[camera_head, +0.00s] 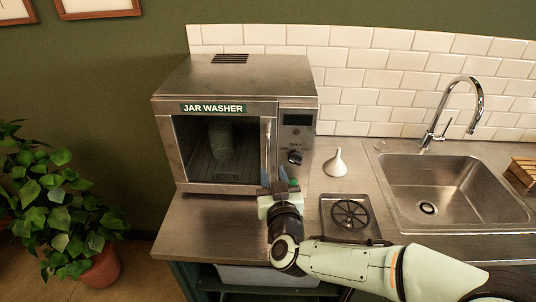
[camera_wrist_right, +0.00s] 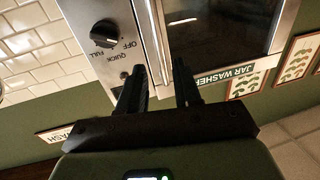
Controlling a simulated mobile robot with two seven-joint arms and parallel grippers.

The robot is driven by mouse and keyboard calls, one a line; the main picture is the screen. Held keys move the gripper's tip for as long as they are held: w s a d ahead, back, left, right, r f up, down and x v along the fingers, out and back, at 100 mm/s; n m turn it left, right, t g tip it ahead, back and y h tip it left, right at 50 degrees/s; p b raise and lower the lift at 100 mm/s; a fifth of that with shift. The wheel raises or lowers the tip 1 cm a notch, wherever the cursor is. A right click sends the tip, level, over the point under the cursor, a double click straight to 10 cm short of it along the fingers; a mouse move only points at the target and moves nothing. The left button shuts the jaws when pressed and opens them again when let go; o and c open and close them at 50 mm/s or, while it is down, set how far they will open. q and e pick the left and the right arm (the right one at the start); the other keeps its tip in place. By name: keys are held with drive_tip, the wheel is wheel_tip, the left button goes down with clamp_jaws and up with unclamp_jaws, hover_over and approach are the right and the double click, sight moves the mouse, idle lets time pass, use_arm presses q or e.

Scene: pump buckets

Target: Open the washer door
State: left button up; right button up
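The jar washer (camera_head: 235,75) is a steel box on the counter at the left in the head view. Its door (camera_head: 205,187) has a dark window and looks shut; a jar-like shape (camera_head: 220,138) shows dimly behind the glass. The door's upright bar handle (camera_wrist_right: 158,38) shows in the right wrist view. My right gripper (camera_head: 278,172) is at the lower right edge of the door. In the right wrist view its two dark fingers (camera_wrist_right: 161,78) are apart, with the handle's line running between them. I cannot tell whether they touch it. My left gripper is not in view.
A knob (camera_head: 295,157) and display are right of the door. A white funnel (camera_head: 335,165), a drain tray (camera_head: 350,214) and a sink (camera_head: 440,190) with a tap lie further right. The counter in front of the door is clear. A potted plant (camera_head: 60,195) stands at the left.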

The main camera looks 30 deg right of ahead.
sight(268, 157)
drive_tip(key=x, duration=0.8)
drive_tip(key=shift+w+f+p, duration=0.1)
drive_tip(key=shift+p, duration=0.3)
clamp_jaws()
